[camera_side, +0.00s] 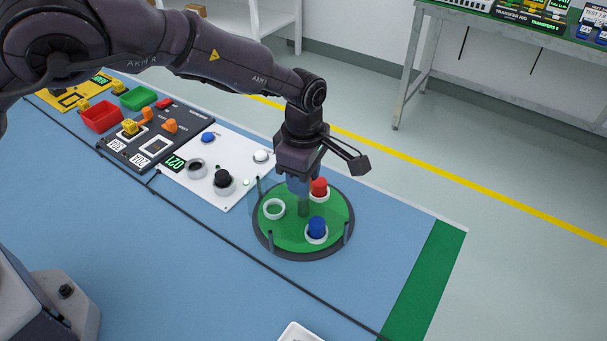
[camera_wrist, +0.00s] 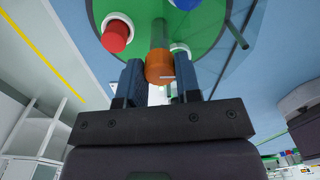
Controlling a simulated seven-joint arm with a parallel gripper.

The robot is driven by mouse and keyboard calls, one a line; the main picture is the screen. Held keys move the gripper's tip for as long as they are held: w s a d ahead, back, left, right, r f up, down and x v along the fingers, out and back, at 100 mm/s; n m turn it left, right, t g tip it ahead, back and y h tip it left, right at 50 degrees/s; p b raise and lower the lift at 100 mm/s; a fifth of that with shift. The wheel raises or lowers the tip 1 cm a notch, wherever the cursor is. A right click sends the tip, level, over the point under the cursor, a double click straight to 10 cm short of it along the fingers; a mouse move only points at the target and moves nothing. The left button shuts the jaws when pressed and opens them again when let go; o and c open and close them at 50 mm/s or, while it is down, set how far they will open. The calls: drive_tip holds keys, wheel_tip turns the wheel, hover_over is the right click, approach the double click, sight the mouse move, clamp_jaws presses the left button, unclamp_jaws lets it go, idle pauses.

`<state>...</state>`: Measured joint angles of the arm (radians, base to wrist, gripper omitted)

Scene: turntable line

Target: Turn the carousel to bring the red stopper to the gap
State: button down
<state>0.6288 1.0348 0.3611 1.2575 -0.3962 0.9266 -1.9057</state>
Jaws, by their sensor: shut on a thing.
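The round green carousel (camera_side: 290,237) has a dark rim and stands on the blue table. The red stopper (camera_side: 319,188) sits in a white ring on its far right side, beside my gripper; it also shows at upper left in the wrist view (camera_wrist: 117,37). A blue stopper (camera_side: 317,228) sits in a ring at the front right. A white ring at the left (camera_side: 274,209) is empty. My gripper (camera_wrist: 159,68) is over the carousel's middle, shut on an orange knob (camera_wrist: 160,67) on an upright post (camera_side: 303,207). In the side view the knob is hidden.
Thin upright posts (camera_side: 270,242) and clear panels stand around the carousel's rim; I cannot tell exactly where the gap is. A white panel (camera_side: 205,155) with a black knob (camera_side: 222,178) lies to the left. The blue table right of the carousel is clear.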

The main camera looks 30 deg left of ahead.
drive_tip(key=shift+r, duration=0.1)
idle(0.5)
drive_tip(key=c, duration=0.8)
unclamp_jaws()
wheel_tip(320, 180, up, 13)
